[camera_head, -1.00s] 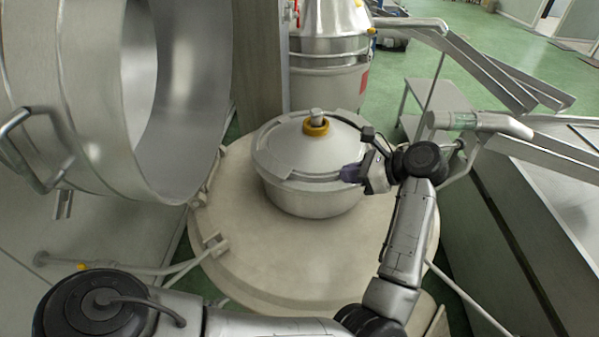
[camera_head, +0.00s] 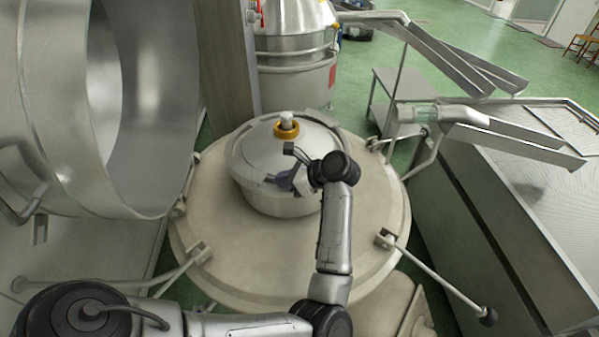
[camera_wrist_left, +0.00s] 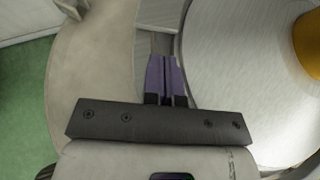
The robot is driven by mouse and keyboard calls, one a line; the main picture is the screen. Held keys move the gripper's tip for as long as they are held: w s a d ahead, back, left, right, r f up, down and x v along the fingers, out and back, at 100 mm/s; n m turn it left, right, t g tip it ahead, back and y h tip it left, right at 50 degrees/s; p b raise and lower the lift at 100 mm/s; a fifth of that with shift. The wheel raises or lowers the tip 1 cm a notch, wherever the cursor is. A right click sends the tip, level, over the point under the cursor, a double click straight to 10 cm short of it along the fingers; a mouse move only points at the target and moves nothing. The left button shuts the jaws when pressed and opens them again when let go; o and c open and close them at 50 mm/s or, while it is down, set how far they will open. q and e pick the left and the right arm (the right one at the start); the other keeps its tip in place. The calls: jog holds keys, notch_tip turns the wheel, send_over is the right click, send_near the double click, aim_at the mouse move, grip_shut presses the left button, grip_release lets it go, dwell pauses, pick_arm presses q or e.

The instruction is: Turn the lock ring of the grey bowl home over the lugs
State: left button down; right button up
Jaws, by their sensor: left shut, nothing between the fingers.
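The grey bowl (camera_head: 270,204) stands upright on a round pale platform (camera_head: 225,245). It has a domed lid (camera_head: 262,150) with a yellow collar (camera_head: 287,131) at its top. The lock ring (camera_head: 246,179) runs around the bowl's rim. My left gripper (camera_head: 284,181) is at the front right of the rim, hiding part of the ring. In the left wrist view its purple fingers (camera_wrist_left: 166,64) are together and empty, close to a metal block (camera_wrist_left: 160,12) at the lid's edge. I cannot tell whether they touch it. The lugs are not clear. My right gripper is not in view.
A large steel drum opening (camera_head: 105,110) is close on the left, beside a post (camera_head: 228,60). A steel vessel (camera_head: 295,60) stands behind the bowl. Metal chutes (camera_head: 510,140) and a grated basin (camera_head: 560,130) are on the right.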

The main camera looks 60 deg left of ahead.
pick_arm(q)
jog(key=shift+s+a+p, duration=0.55)
jog(key=shift+s+a, duration=0.25)
jog(key=shift+a, duration=0.35)
jog(key=shift+a, duration=0.15)
